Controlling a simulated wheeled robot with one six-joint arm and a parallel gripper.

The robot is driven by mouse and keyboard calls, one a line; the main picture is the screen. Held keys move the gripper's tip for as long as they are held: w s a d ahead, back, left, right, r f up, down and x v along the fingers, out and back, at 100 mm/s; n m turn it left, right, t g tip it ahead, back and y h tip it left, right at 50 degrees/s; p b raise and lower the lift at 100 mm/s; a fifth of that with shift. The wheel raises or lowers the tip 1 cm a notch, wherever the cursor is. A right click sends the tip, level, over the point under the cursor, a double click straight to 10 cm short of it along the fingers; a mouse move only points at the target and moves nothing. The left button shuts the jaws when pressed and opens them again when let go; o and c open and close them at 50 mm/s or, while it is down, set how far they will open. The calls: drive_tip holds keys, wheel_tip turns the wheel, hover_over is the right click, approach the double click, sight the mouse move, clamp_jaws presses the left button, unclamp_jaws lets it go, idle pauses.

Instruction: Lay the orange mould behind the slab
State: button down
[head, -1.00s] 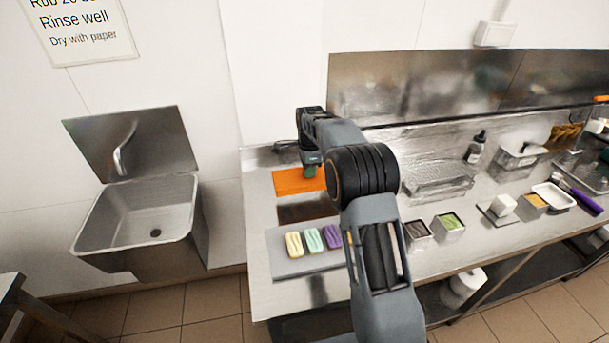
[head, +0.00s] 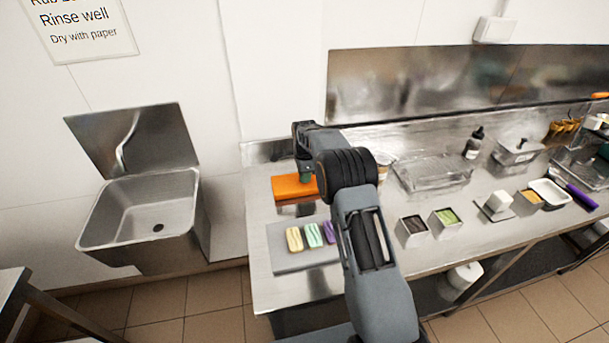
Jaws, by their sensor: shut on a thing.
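The orange mould (head: 288,188) is at the left part of the steel table, behind the grey slab (head: 290,265). My gripper (head: 306,178) is at the mould's right part and shut on it; my arm hides the mould's right end and part of the fingers. A dark reflection shows on the steel just in front of the mould; I cannot tell whether it touches the table. The slab carries a yellow bar (head: 294,239), a mint bar (head: 313,235) and a purple bar (head: 329,232), and my arm covers its right end.
Two small tubs (head: 411,232) stand right of my arm, with a clear tray (head: 433,172) behind them. A bottle (head: 474,143) and more containers are further right. A steel wall panel bounds the back; a sink (head: 145,215) hangs at the left.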

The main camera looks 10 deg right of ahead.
drive_tip(key=shift+f, duration=0.15)
drive_tip(key=c, duration=1.1)
unclamp_jaws()
wheel_tip(320, 180, up, 12)
drive_tip(key=b, duration=0.1)
drive_tip(key=s+r+n+t, duration=0.1)
drive_tip(key=s+r+n, duration=0.4)
drive_tip(key=s+r, duration=0.4)
drive_tip(key=s+f+n+t, duration=0.1)
drive_tip(key=s+n, duration=0.3)
drive_tip(key=s, duration=0.4)
drive_tip(key=s+f+n+t, duration=0.1)
drive_tip(key=s+n, duration=0.3)
drive_tip(key=s, duration=0.5)
drive_tip(key=s+f+n+t, duration=0.1)
drive_tip(key=s+f+n, duration=0.1)
drive_tip(key=s+n, duration=0.3)
drive_tip(key=shift+s+f+t, duration=0.1)
drive_tip(key=shift+s+t, duration=0.2)
drive_tip(key=shift+s, duration=1.65)
